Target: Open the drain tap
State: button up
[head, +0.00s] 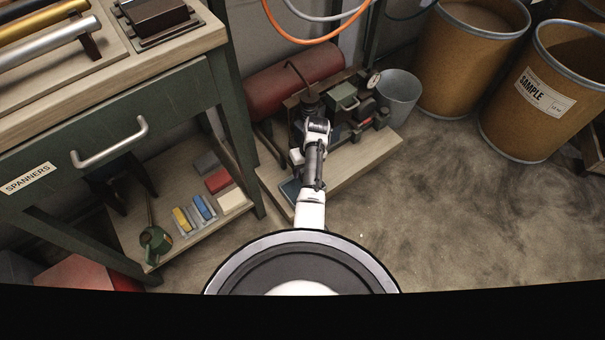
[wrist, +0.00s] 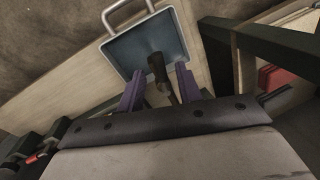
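A dark, short cylindrical part with a thin stem (wrist: 158,68), which looks like the drain tap, stands over a shallow blue-grey tray in the wrist view. The tray (wrist: 122,52) has a light loop handle and lies on a pale wooden board. My gripper (wrist: 160,72) has two purple fingers set apart, one on each side of the dark part, with gaps visible on both sides. In the head view my arm reaches over the machine with the red tank (head: 290,85); it hides the tap and my fingertips. The tray's edge (head: 290,189) shows left of my arm.
The machine stands on a low wooden platform (head: 375,155). A green workbench (head: 170,95) with a drawer and lower shelf is close on the left. A grey bucket (head: 398,97) and brown drums (head: 468,60) stand to the right. The floor at front right is clear.

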jog(key=shift+a+f, duration=0.15)
jog(key=shift+f, duration=0.65)
jog(key=shift+c, duration=0.4)
grip_shut()
